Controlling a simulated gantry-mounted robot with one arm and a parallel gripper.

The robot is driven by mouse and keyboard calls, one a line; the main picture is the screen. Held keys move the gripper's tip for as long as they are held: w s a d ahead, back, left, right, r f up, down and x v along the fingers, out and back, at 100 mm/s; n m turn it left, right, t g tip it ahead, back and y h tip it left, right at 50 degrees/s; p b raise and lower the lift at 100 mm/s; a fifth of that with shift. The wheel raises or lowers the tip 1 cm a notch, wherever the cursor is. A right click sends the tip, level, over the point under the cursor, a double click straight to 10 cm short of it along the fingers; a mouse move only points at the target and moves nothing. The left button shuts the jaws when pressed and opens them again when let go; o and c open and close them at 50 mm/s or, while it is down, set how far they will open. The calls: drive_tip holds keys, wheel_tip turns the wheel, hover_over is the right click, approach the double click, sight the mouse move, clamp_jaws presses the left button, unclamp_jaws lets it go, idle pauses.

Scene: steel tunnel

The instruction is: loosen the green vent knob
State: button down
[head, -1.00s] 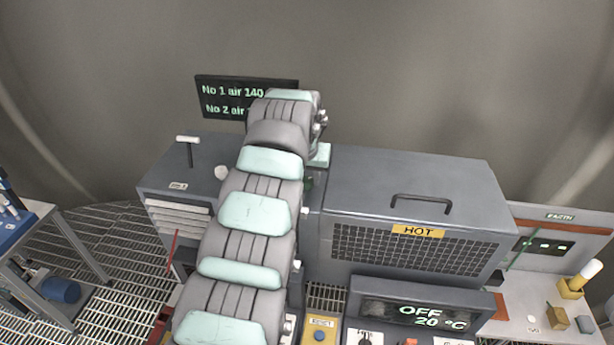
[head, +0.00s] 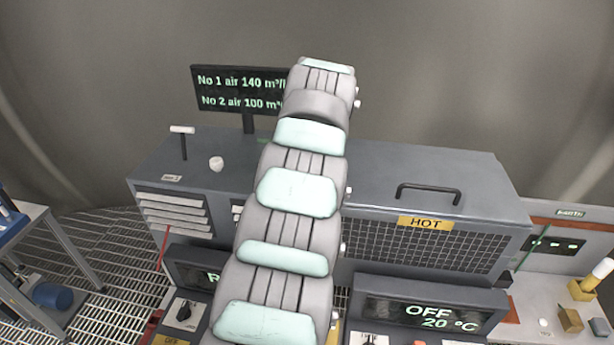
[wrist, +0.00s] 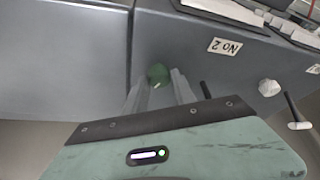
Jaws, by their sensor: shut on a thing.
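The green vent knob (wrist: 157,75) shows in the wrist view, on the grey housing near a dark seam. My gripper (wrist: 158,86) is shut on it, with one pale finger at each side. A small light mark shows on the knob's lower edge. In the head view my arm hides the gripper and the knob.
A "No 2" label (wrist: 225,46) is near the knob. A white knob (head: 216,163) and a T-handle (head: 182,140) stand on the left housing top. A sign (head: 240,90) reads two air flows. A handle (head: 428,193) tops the box marked "HOT" (head: 425,222).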

drive_tip(key=n+p, duration=0.1)
drive_tip(key=n+y+p, duration=0.1)
drive_tip(key=n, duration=0.1)
drive_tip(key=shift+d+r+g+p, duration=0.2)
drive_tip(key=shift+g+p, duration=0.1)
drive_tip(key=shift+p, duration=0.1)
drive_tip(key=shift+n+p, duration=0.4)
drive_tip(key=shift+n, duration=0.1)
drive_tip(key=shift+a+f+y, duration=0.1)
drive_tip(key=shift+f+y, duration=0.05)
drive_tip(key=shift+y, duration=0.15)
drive_tip(key=c, duration=1)
unclamp_jaws()
drive_tip(key=shift+c, duration=0.2)
drive_tip(key=v, duration=1)
drive_tip(key=shift+r, duration=0.35)
